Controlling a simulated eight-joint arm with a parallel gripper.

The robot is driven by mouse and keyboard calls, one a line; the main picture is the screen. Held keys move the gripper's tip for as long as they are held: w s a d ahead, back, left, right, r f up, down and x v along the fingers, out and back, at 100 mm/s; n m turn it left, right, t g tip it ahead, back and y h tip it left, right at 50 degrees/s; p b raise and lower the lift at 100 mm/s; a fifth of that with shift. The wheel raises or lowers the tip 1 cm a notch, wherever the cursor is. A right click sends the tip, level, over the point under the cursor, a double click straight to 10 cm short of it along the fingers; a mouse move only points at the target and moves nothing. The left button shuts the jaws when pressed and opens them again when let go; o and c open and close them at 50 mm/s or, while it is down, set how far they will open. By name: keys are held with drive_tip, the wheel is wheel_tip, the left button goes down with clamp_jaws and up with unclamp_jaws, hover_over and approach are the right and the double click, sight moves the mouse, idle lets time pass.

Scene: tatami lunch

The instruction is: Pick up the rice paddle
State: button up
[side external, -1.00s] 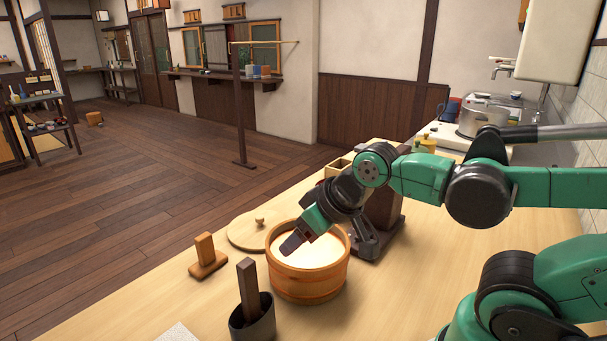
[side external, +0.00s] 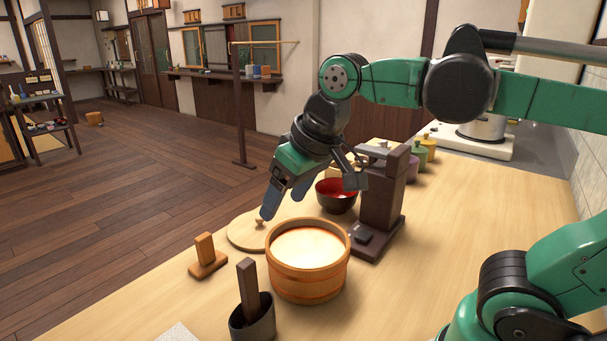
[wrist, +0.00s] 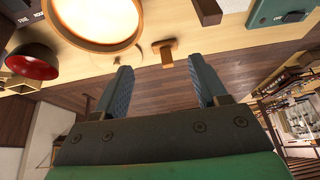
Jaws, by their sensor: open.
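A flat dark brown handle (side external: 247,280), which looks like the rice paddle's, stands upright in a dark oval cup (side external: 254,322) at the front of the counter. Its lower end is hidden inside the cup. My gripper (side external: 282,207) is open and empty, above the round wooden lid and behind the rice tub, well apart from the handle. The wrist view also shows my gripper (wrist: 160,70) with nothing between its fingers.
The wooden rice tub (side external: 308,280) stands between gripper and cup. The wooden lid (side external: 243,240) and a small wooden stand (side external: 207,257) lie to its left. A red-and-black bowl (side external: 337,203) and a dark upright device (side external: 382,200) stand behind.

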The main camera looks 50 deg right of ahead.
drive_tip(key=a+g, duration=0.1)
drive_tip(key=a, duration=0.1)
drive_tip(key=w+a+g, duration=0.1)
drive_tip(key=a+g, duration=0.2)
drive_tip(key=a, duration=0.1)
drive_tip(key=shift+w+a+f+g, duration=0.15)
drive_tip(key=shift+w+a+g, duration=0.05)
drive_tip(key=shift+w+g, duration=0.15)
hover_over(248, 284)
drive_tip(key=f, duration=0.4)
drive_tip(key=shift+w+d, duration=0.35)
drive_tip(key=shift+w, duration=0.05)
drive_tip(key=shift+f, duration=3.35)
clamp_jaws()
